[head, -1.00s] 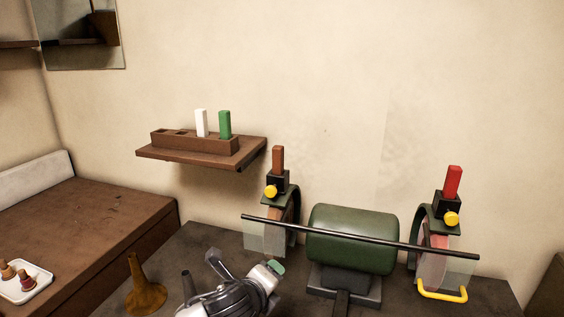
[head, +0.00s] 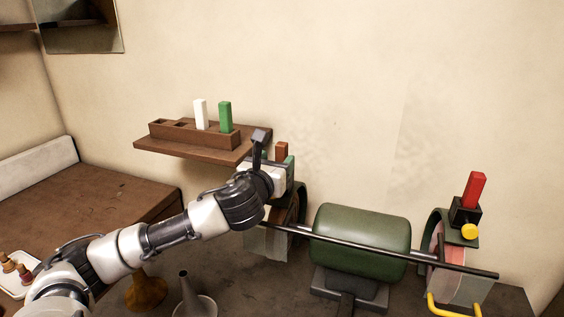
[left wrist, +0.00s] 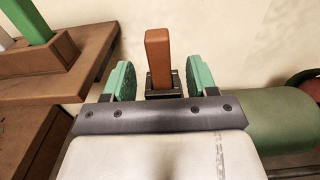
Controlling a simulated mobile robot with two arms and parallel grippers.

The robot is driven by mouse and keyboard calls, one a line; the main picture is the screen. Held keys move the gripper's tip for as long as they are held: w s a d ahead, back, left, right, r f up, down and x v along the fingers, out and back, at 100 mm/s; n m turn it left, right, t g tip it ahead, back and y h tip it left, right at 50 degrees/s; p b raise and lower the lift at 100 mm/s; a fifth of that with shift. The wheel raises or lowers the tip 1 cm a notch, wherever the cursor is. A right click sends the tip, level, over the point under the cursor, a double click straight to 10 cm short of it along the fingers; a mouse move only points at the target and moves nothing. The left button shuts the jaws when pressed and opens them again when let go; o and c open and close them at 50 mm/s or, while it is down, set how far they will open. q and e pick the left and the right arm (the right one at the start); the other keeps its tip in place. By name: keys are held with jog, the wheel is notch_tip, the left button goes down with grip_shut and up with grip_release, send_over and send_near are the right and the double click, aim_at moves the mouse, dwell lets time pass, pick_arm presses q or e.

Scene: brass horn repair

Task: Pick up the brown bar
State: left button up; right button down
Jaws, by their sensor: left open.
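The brown bar (head: 282,150) stands upright in a black holder on the left side of the green grinder, partly hidden behind my left gripper in the head view. In the left wrist view the brown bar (left wrist: 158,52) rises from its black holder (left wrist: 165,88) between the two green finger pads. My left gripper (left wrist: 155,80) is open, with a pad on each side of the bar and a gap to it on both sides. In the head view my left gripper (head: 274,158) is at the holder's height. My right gripper is not in view.
A wall shelf (head: 190,150) with a wooden rack holding a white bar (head: 200,114) and a green bar (head: 225,117) is close to my left gripper. The green grinder (head: 360,238), a long black rod (head: 400,252) and a red bar (head: 474,190) are to the right.

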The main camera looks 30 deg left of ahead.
aim_at(280, 154)
pick_arm(q)
jog(key=p+x, duration=0.2)
jog(key=x, duration=0.1)
jog(key=shift+w+a+r, duration=0.15)
jog(key=shift+w+r, duration=0.15)
jog(key=shift+r, duration=0.1)
jog(key=shift+w+f, duration=0.2)
jog(key=shift+w, duration=0.25)
jog(key=shift+s, duration=0.15)
jog(key=c, duration=1)
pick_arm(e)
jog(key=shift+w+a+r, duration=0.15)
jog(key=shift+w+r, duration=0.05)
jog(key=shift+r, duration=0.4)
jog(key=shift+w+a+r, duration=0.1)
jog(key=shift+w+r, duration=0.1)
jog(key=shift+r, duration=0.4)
